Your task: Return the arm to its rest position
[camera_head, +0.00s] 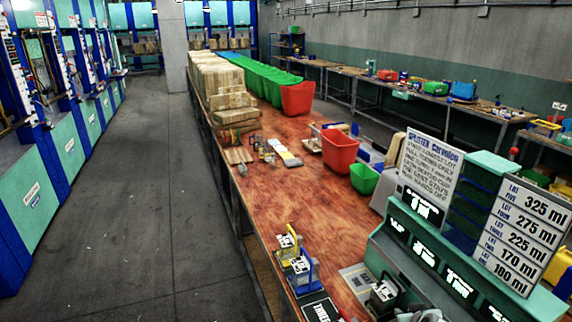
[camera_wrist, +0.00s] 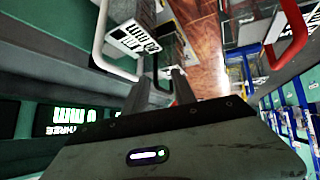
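My gripper (camera_wrist: 160,85) shows in the wrist view, with its two dark fingers apart and a gap between them. I see nothing clearly held in the gap. It is close to the teal machine with lit displays (camera_wrist: 75,115) at the left of that view. I cannot make out the arm or gripper clearly in the head view.
The splitter console (camera_head: 440,265) stands at the right end of the long wooden bench (camera_head: 310,215). Blocks with yellow (camera_head: 288,245) and blue handles (camera_head: 304,265) stand before it. Red (camera_head: 339,150) and green bins (camera_head: 364,178) are farther back. The left floor aisle (camera_head: 130,200) is clear.

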